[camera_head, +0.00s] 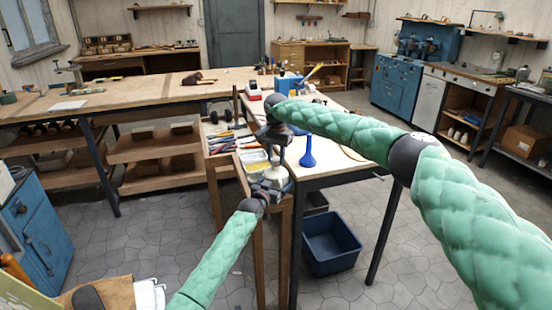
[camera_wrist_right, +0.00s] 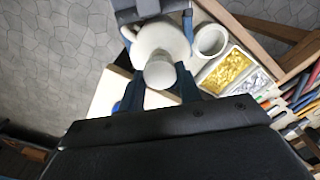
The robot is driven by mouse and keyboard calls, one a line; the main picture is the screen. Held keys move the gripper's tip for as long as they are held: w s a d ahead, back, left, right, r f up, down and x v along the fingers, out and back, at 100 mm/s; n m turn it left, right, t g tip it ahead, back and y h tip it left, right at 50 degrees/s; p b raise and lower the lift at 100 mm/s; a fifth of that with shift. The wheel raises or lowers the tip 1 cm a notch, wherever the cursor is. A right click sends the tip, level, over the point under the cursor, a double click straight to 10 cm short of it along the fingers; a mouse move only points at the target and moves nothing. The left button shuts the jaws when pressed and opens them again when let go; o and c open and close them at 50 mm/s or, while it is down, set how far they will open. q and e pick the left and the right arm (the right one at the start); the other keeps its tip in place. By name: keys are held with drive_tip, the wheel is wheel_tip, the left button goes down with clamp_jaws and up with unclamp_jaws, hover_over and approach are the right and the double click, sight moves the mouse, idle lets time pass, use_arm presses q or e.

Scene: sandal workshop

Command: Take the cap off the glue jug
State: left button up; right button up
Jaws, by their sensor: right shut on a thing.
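The white glue jug (camera_wrist_right: 158,36) shows from above in the right wrist view, and its pale body (camera_head: 274,173) is partly covered in the head view. Its round white cap (camera_wrist_right: 160,74) lies between the fingers of my right gripper (camera_wrist_right: 160,90), which is shut on it. In the head view my right gripper (camera_head: 274,140) is directly above the jug. I cannot tell whether the cap still touches the jug's neck. My left gripper (camera_head: 276,180) is below the right one, with its fingers on both sides of the jug's body.
A white cup (camera_wrist_right: 210,40) stands close to the jug, beside a tray with yellow and silver pieces (camera_wrist_right: 228,70). A blue funnel (camera_head: 308,152) stands on the table to the right. Several tools lie at left. A blue bin (camera_head: 331,243) is on the floor.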

sight(276, 159)
use_arm(q)
drive_tip(key=shift+f, duration=0.15)
use_arm(e)
drive_tip(key=shift+r, duration=0.1)
drive_tip(key=shift+r, duration=1.95)
use_arm(q)
drive_tip(key=o, duration=1.8)
drive_tip(key=shift+c, duration=0.2)
